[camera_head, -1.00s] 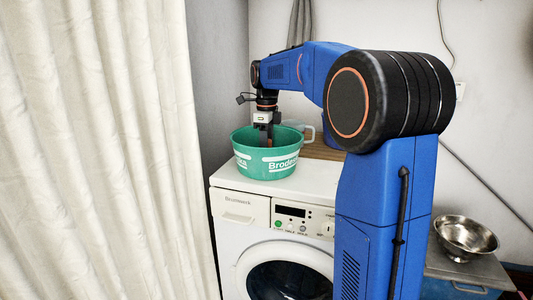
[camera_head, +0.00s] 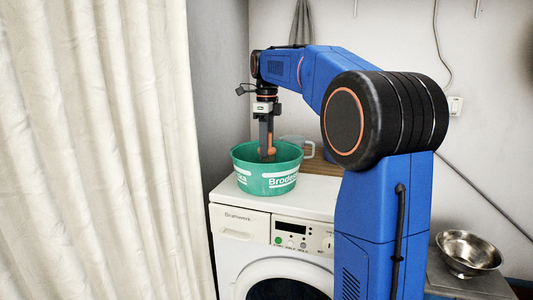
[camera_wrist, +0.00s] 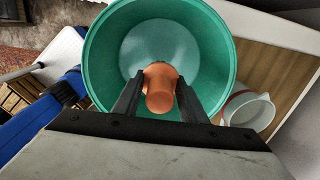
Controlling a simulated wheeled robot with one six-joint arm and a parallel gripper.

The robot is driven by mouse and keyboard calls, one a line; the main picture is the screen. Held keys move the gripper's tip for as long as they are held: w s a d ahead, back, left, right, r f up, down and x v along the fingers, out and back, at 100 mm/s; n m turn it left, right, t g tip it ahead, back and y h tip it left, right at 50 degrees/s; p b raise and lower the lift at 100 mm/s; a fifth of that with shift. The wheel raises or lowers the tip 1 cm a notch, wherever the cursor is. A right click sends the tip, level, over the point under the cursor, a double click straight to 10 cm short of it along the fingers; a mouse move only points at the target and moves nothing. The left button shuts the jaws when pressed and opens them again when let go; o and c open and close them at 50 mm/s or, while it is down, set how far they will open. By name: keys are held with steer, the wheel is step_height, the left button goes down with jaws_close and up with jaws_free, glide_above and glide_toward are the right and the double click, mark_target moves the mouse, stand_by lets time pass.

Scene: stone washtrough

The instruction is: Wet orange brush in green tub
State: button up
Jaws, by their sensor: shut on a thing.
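The green tub (camera_head: 266,182) with white lettering stands on top of the white washing machine. My gripper (camera_head: 267,154) points down over the tub, with its fingertips at about rim height. It is shut on the orange brush (camera_head: 271,146), of which a small part shows between the fingers. In the wrist view, the brush (camera_wrist: 160,88) sits between my gripper's two dark fingers (camera_wrist: 160,98), in front of the inside of the tub (camera_wrist: 215,50). The brush's lower end is hidden, and I cannot tell whether it touches the water or tub floor.
A steel bowl (camera_head: 467,252) sits at the lower right. A pale curtain (camera_head: 95,150) hangs at left.

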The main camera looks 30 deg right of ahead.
steer(key=shift+r, duration=3)
